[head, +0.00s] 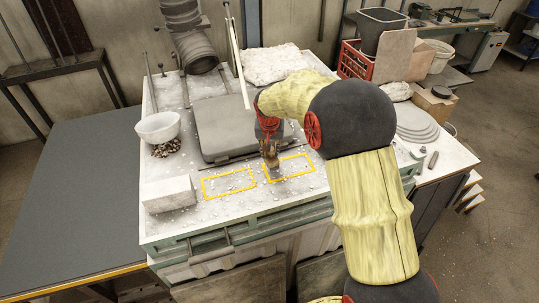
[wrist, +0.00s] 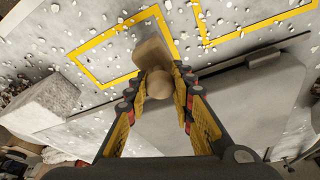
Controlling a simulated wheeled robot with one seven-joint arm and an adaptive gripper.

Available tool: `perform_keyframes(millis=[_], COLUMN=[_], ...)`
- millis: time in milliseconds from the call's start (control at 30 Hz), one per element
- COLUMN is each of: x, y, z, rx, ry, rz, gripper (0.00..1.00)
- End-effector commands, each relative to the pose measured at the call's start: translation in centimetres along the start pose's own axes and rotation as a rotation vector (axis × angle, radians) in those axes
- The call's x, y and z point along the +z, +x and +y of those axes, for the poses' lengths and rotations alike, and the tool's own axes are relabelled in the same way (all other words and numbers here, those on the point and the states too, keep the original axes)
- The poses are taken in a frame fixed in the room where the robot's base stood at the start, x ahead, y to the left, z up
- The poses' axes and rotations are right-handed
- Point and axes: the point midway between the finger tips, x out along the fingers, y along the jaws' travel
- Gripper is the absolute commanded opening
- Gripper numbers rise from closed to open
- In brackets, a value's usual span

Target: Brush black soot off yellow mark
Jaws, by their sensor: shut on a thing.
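Two yellow rectangular outlines lie side by side on the pale worktop: a left one (head: 204,189) and a right one (head: 312,161). My gripper (head: 268,135) is shut on a brush (head: 271,160) with a rounded, tan handle end. The brush points down at the left end of the right outline. In the wrist view the brush (wrist: 152,52) lies between my fingers (wrist: 165,100) and overlaps that outline (wrist: 110,33). A faint grey patch shows around the brush's lower end; I cannot tell whether it is soot or shadow. Contact with the worktop is unclear.
Small white chips are scattered across the worktop. A grey slab (head: 222,132) lies behind the outlines. My arm hides part of the right side.

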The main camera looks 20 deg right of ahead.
Motion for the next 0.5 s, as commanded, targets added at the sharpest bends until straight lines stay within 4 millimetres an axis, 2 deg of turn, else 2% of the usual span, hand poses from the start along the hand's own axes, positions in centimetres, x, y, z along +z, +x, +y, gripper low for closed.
perform_keyframes(millis=[500], x=[-1.4], y=[-4.4], z=[0.5], rx=[0.0], ry=[-0.003], rz=[-0.002], gripper=[0.0])
